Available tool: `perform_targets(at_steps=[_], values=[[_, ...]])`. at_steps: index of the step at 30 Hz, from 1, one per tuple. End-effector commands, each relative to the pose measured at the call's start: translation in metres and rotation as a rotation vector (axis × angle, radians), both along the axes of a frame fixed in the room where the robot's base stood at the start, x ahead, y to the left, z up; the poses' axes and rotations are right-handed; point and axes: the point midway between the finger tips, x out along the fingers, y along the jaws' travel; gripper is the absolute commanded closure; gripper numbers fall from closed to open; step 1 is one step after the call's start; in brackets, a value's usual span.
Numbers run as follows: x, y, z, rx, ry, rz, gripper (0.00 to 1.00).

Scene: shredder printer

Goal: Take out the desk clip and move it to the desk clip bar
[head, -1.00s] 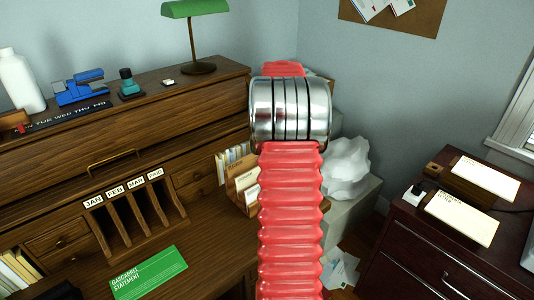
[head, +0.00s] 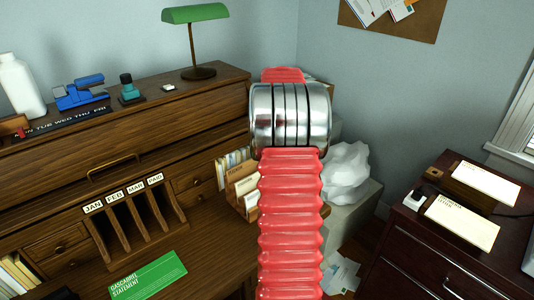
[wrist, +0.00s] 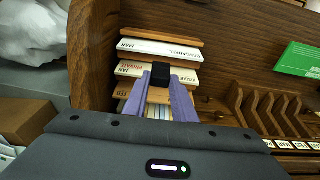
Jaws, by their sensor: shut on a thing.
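In the wrist view my gripper (wrist: 160,92) has its pale purple fingers closed on a small black block (wrist: 161,73), which may be the desk clip. The block is at the fingertips, over the stacked tan and white folders (wrist: 160,49) of the file sorter. I cannot tell whether it touches them. In the head view the gripper is hidden behind my arm. The black bar lettered TUE WED THU FRI (head: 66,123), which looks like the desk clip bar, lies on the desk's top shelf at the left. A small red piece (head: 20,133) is at its left end.
The file sorter (head: 240,190) stands at the wooden desk's right end. The shelf also holds a blue stapler-like thing (head: 80,92), a teal bottle (head: 130,90) and a green lamp (head: 196,14). A green statement card (head: 148,276) lies below. A dark cabinet (head: 430,250) is at right.

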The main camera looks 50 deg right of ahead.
Motion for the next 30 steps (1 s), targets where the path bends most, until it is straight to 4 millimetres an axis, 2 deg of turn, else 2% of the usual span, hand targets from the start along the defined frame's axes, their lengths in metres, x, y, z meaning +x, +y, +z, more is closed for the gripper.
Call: perform_targets(at_steps=[5,8,11,14,21,30], values=[[0.004,0.004,-0.001,0.0,0.0,0.004,1.0],[0.014,0.016,-0.003,0.0,0.001,0.011,1.0],[0.031,0.037,-0.007,0.002,0.004,0.022,1.0],[0.053,0.066,-0.012,0.001,0.005,0.036,1.0],[0.1,0.149,-0.027,0.0,0.008,0.072,1.0],[0.137,0.26,-0.046,-0.001,0.009,0.118,1.0]])
